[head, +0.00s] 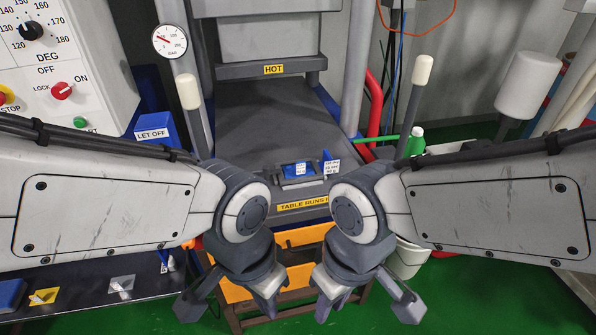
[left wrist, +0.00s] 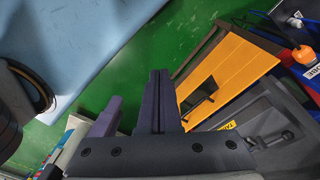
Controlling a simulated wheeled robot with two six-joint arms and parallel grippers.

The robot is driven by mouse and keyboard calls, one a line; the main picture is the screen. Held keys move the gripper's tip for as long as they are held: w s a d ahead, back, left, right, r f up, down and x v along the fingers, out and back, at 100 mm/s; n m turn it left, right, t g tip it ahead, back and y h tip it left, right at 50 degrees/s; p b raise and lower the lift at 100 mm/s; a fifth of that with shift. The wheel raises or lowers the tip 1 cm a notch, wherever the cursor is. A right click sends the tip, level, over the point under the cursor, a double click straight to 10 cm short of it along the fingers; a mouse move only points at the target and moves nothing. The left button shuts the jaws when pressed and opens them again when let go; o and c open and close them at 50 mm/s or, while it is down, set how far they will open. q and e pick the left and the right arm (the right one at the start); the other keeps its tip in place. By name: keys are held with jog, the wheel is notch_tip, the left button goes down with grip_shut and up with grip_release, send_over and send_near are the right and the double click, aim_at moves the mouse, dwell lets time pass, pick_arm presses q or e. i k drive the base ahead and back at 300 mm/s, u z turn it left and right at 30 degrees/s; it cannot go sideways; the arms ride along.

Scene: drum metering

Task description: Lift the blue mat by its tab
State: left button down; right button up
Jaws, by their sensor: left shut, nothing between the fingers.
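No blue mat with a tab can be made out for certain. A flat light-blue surface (left wrist: 85,45) fills the upper left of the left wrist view; whether it is the mat I cannot tell, and no tab shows on it. My left gripper (head: 268,300) is shut and empty, low in front of the press; its dark fingers also show in the left wrist view (left wrist: 150,95). My right gripper (head: 332,302) hangs beside it in a mirrored pose. Its fingers look together, with nothing seen in them.
A dark press table (head: 265,120) with small blue-and-white labelled pieces (head: 300,168) stands ahead. Orange panels (head: 300,236) lie below it. A dark bench (head: 85,309) with small tags is at lower left, a control panel (head: 60,70) above. Green floor (head: 480,270) is open at right.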

aim_at(303, 169)
jog(key=u, duration=0.5)
jog(key=i, duration=0.55)
jog(key=z, duration=1.65)
